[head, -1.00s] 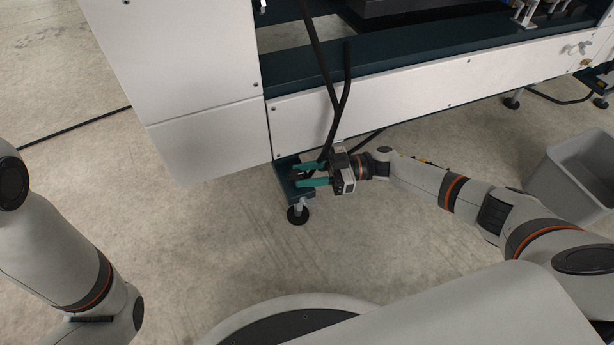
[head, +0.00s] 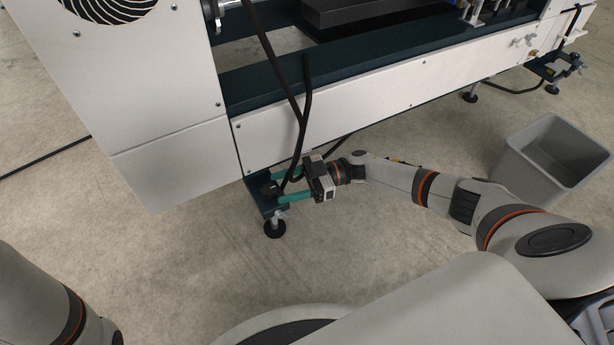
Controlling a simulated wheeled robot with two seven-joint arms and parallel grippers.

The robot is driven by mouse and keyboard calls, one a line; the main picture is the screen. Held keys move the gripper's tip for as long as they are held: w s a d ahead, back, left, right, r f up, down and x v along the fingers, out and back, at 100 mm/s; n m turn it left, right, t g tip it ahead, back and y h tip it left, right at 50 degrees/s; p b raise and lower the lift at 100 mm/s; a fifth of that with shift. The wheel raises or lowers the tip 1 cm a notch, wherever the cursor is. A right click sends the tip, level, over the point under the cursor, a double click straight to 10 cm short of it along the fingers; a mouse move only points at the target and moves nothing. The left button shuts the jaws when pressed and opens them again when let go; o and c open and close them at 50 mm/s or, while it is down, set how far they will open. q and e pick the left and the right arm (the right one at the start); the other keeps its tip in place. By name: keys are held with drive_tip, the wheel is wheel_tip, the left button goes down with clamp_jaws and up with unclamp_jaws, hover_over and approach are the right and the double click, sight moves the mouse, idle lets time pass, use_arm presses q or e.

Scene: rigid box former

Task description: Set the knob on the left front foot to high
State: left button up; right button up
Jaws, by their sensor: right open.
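The left front foot (head: 275,229) is a round black pad on a short stem, under a dark green bracket (head: 256,196) at the machine's lower corner. A small dark knob (head: 270,189) appears to sit on the bracket; its setting and any markings are too small to read. My right gripper (head: 279,187) reaches in from the right with its two teal fingers apart, one on each side of the knob. I cannot tell whether the fingers touch it. My left arm shows at the lower left, but its gripper is out of view.
A black cable (head: 299,125) hangs down the machine's front panel (head: 340,122) close to my right gripper. A grey bin (head: 552,160) stands on the floor at the right. Other feet (head: 470,97) stand further right. The concrete floor in front of the foot is clear.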

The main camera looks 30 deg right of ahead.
drive_tip(key=s+d+p, duration=0.1)
drive_tip(key=d+p, duration=0.1)
drive_tip(key=d, duration=0.8)
drive_tip(key=shift+s, duration=0.35)
drive_tip(key=shift+s, duration=0.15)
